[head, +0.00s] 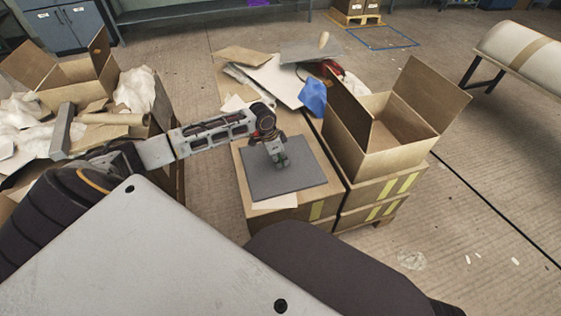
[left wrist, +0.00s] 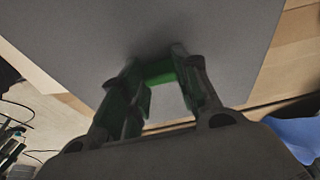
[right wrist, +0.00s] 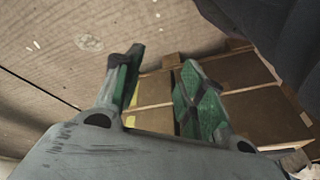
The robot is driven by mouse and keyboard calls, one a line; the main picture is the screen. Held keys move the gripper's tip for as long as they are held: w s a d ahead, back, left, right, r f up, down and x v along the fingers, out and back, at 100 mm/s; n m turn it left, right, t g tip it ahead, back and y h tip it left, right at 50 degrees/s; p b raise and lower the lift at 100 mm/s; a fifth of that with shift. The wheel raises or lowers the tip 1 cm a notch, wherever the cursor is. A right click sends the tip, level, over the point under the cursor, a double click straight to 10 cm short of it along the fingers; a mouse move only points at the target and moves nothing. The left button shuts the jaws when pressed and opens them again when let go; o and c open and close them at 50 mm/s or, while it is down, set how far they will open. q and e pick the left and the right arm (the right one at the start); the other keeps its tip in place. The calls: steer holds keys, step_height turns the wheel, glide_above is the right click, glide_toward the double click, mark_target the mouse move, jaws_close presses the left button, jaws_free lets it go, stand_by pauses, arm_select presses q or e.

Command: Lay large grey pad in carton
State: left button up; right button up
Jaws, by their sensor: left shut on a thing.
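Whether the pad touches the box below cannot be told. An open carton (head: 377,160) with raised flaps stands just right of the pad. My right gripper (right wrist: 160,75) is open and empty, seen only in the right wrist view, with boxes beyond its fingers.
Closed boxes (head: 362,215) with yellow tape lie under the carton. Loose cardboard and sheets (head: 275,80) and a blue crumpled piece (head: 313,95) lie behind. Another open carton (head: 72,72) stands at the left among white packing. A white roll (head: 520,50) lies on a bench at the right.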

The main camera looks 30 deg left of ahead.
mark_target(280, 158)
arm_select(q)
steer(key=shift+r, duration=0.15)
steer(key=shift+r, duration=0.55)
steer(key=shift+r+p, duration=1.65)
steer(key=shift+r, duration=2.7)
arm_select(e)
steer(key=shift+g, duration=0.4)
steer(key=shift+s+d+f, duration=0.1)
steer(key=shift+d+f, duration=0.15)
steer(key=shift+f, duration=0.9)
steer(key=shift+s+d+f, duration=0.1)
steer(key=shift+d+f, duration=0.1)
steer(key=shift+f, duration=0.9)
arm_select(q)
steer(key=shift+s+f, duration=0.1)
arm_select(e)
steer(key=shift+s, duration=0.15)
